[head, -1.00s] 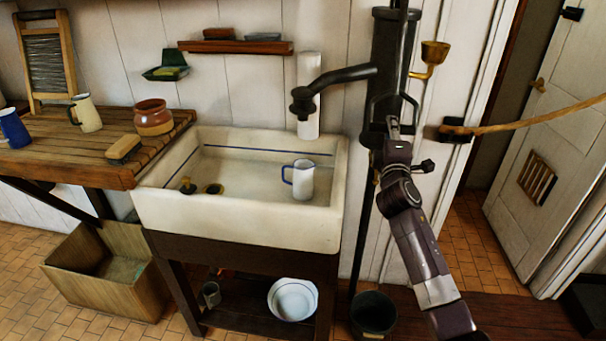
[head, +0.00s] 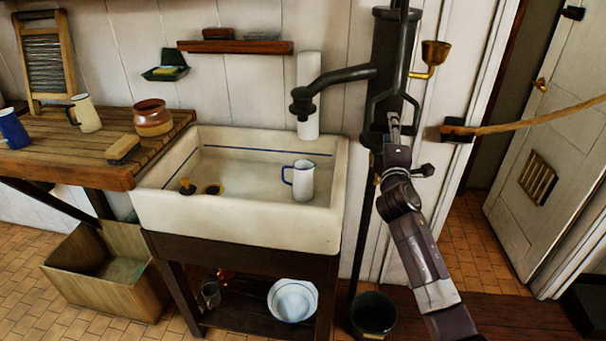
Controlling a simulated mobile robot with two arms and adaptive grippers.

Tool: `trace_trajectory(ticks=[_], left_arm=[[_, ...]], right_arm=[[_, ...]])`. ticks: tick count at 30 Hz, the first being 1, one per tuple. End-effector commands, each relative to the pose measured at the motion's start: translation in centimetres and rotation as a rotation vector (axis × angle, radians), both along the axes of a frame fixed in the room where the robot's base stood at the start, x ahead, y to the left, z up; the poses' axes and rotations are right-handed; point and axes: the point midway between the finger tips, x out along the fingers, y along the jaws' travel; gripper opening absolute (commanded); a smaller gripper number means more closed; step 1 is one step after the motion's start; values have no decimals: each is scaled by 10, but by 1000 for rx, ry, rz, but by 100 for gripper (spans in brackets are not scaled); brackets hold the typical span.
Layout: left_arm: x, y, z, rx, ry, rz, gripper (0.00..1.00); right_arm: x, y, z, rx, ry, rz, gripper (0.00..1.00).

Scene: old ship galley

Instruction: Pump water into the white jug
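The white jug (head: 303,181) with a blue rim and handle stands upright in the right part of the pale sink (head: 240,222). Its handle points left. The dark pump (head: 391,62) is mounted on the wall at the sink's right, and its spout (head: 335,77) reaches left. The spout's mouth shows above the jug in the picture; no water is visible coming out. My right gripper (head: 392,122) is in front of the pump's lower body, by a dark forked part. Its fingers are too dark and overlapped to tell open from shut. My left gripper is out of view.
A wooden counter (head: 165,130) at left holds a cream jug (head: 86,113), a blue jug (head: 13,129), a brown pot (head: 152,117) and a brush (head: 123,149). A brass cup (head: 435,52) juts from the pump's right.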

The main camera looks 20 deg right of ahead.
Motion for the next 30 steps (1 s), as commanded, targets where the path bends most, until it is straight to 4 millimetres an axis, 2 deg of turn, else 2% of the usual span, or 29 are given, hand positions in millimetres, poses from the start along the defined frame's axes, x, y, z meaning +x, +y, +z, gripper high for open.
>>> trace_trajectory(ticks=[24, 30], left_arm=[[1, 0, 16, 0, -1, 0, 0], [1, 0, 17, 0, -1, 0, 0]], right_arm=[[-71, 40, -9, 1, 0, 1, 44], [-83, 46, -10, -1, -2, 0, 44]])
